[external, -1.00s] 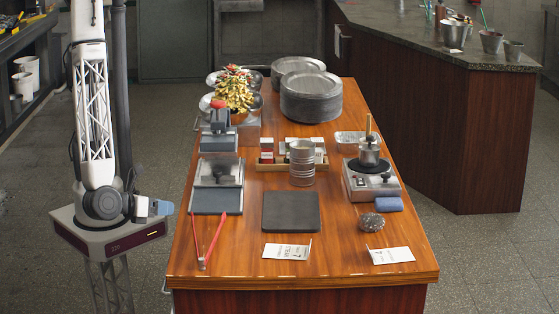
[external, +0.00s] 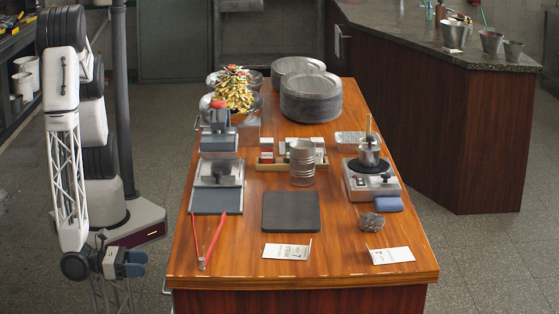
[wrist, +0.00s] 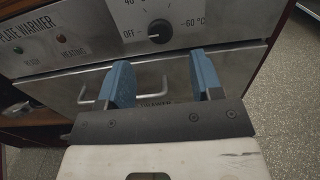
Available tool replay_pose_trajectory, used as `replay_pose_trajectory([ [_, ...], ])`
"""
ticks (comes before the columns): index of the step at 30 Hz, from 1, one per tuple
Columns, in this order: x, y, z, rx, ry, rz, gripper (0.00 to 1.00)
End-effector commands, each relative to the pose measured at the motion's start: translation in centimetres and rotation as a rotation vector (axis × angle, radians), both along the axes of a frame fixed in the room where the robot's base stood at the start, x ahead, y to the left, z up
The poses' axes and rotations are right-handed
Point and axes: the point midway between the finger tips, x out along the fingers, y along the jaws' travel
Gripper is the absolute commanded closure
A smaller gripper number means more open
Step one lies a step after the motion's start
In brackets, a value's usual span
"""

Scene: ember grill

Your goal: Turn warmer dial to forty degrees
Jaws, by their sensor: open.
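The plate warmer's metal front (wrist: 105,58) fills the upper part of the wrist view. Its round black dial (wrist: 160,31) is at the top centre, with OFF marked on its left, 40 at upper left and 60 °C on its right. I cannot make out clearly where the dial points. My gripper (wrist: 163,80) is open and empty, its two blue fingers apart and below the dial in the picture, not around it. In the external view my gripper (external: 130,264) is left of the wooden table and points right; the warmer's dial is hidden there.
A drawer with a bar handle (wrist: 84,96) lies below the dial, partly behind my fingers. A red heating lamp (wrist: 61,38) and a ready lamp (wrist: 29,64) are left of the dial. The wooden table (external: 340,245) holds plates, tools and cards. Floor is free at right in the wrist view.

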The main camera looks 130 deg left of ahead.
Motion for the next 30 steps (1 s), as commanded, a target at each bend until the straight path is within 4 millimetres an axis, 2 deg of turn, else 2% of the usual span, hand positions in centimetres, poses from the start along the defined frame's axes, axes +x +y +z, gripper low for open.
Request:
replay_pose_trajectory([
  [17,0.5,0.5,0.0,-0.001,-0.001,0.001,0.40],
  [30,3.0,3.1,0.0,0.000,0.000,0.003,0.40],
])
